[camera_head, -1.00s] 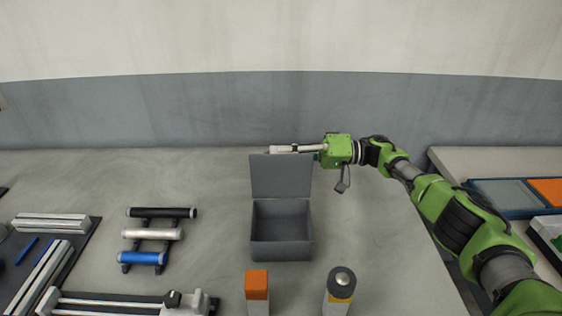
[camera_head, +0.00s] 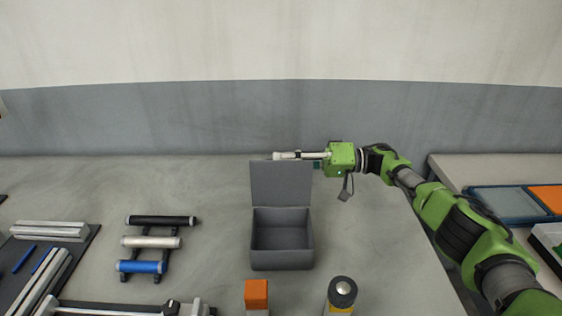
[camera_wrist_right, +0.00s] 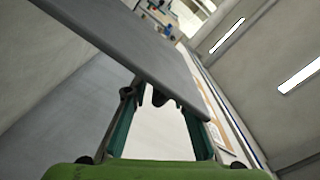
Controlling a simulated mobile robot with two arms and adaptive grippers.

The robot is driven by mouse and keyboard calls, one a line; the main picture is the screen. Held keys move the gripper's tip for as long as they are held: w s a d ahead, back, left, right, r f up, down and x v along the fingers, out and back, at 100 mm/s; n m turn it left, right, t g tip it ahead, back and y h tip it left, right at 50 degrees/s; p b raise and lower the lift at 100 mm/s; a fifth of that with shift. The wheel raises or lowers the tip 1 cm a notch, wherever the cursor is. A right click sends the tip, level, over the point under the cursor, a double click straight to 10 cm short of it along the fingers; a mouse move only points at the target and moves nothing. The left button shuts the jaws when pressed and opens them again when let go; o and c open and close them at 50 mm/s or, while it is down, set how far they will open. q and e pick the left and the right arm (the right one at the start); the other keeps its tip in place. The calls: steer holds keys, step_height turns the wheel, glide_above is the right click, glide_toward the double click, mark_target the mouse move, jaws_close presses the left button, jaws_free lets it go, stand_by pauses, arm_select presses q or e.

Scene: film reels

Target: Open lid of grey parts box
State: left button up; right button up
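The grey parts box (camera_head: 283,260) stands on the table in the head view, with its inside showing and nothing seen in it. Its lid (camera_head: 281,184) stands up at the back of the box, close to upright. My right gripper (camera_head: 287,156) is at the lid's top edge, reaching in from the right. In the right wrist view the lid (camera_wrist_right: 130,45) crosses in front of my right gripper (camera_wrist_right: 165,100). Its two fingers are spread apart there, with a gap between them. Whether a finger touches the lid is hard to tell. My left gripper is not in view.
An orange-topped block (camera_head: 256,296) and a round-topped piece (camera_head: 341,293) stand in front of the box. A rack with black, white and blue rolls (camera_head: 147,242) is to the left. A blue tray (camera_head: 506,204) lies on the right table. Table right of the box is clear.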

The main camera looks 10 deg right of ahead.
mark_target(311, 161)
steer(key=d, duration=0.4)
steer(key=s+d, duration=0.1)
steer(key=d, duration=0.1)
steer(key=shift+s+d, duration=0.1)
steer(key=shift+d, duration=0.2)
